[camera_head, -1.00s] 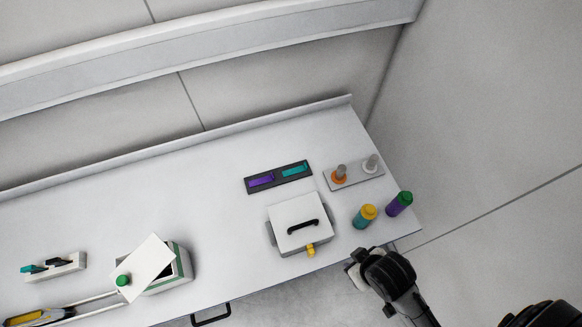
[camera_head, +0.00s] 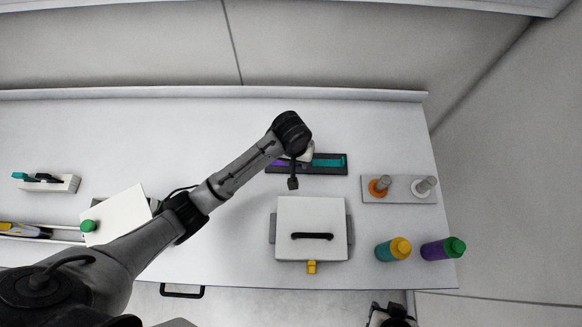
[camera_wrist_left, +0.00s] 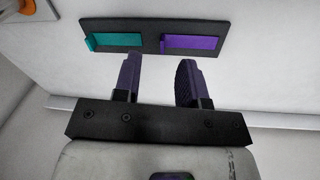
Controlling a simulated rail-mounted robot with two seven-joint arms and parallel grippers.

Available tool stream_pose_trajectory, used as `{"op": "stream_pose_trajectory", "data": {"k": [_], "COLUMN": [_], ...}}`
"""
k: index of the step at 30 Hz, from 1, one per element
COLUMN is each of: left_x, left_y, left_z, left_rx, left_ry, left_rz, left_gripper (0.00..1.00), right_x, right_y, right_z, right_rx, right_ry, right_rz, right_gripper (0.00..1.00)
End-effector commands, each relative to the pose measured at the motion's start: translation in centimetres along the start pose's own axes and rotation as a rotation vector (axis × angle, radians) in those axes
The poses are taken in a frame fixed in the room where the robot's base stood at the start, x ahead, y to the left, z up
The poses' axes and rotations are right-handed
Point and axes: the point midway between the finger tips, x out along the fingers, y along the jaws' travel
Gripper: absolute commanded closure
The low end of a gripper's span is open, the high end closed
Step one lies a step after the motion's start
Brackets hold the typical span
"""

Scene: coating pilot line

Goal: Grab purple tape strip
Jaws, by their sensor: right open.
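The purple tape strip (camera_head: 279,163) lies in a dark holder (camera_head: 300,171) at the back of the bench, partly covered by my left wrist. In the left wrist view the purple strip (camera_wrist_left: 190,45) shows whole, beside the teal strip (camera_wrist_left: 118,41). My left gripper (camera_wrist_left: 157,62) has its two fingers apart with nothing between them. Its fingertips appear just short of the holder, and the right-hand finger points toward the purple strip. In the head view my left gripper is mostly hidden under the wrist. My right gripper (camera_head: 391,314) is open at the bottom edge, off the bench.
A white box with a black handle (camera_head: 312,218) stands in front of the holder. The back left of the bench is clear.

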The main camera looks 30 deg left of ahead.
Motion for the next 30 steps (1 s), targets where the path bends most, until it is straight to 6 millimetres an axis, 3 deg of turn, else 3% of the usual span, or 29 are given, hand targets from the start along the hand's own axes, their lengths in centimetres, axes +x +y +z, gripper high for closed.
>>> {"op": "stream_pose_trajectory", "data": {"k": [1,3,9,14,24,30], "left_x": [0.7,0.6,-0.2,0.5,5.9,7.6], "left_y": [-0.1,-0.1,-0.3,-0.6,-1.1,-1.2], "left_z": [-1.8,-3.5,-6.4,-7.2,-7.1,-7.0], "left_rx": [-0.033,-0.081,-0.174,-0.206,-0.210,-0.207], "left_ry": [0.000,-0.009,-0.022,-0.027,-0.028,-0.026], "left_rz": [-0.021,-0.044,-0.088,-0.102,-0.103,-0.102], "left_gripper": [0.62,0.62,0.62,0.62,0.62,0.62], "right_x": [1.7,2.5,3.9,4.2,4.5,4.5], "right_y": [0.0,0.1,0.1,0.1,-0.1,-0.2], "right_z": [0.6,0.9,1.3,1.4,1.5,1.5], "right_rx": [-0.003,-0.007,-0.009,-0.008,0.000,0.002], "right_ry": [-0.001,-0.001,-0.001,-0.001,0.001,0.001], "right_rz": [0.002,0.005,0.007,0.006,0.000,-0.002], "right_gripper": [0.57,0.57,0.57,0.57,0.57,0.57]}}
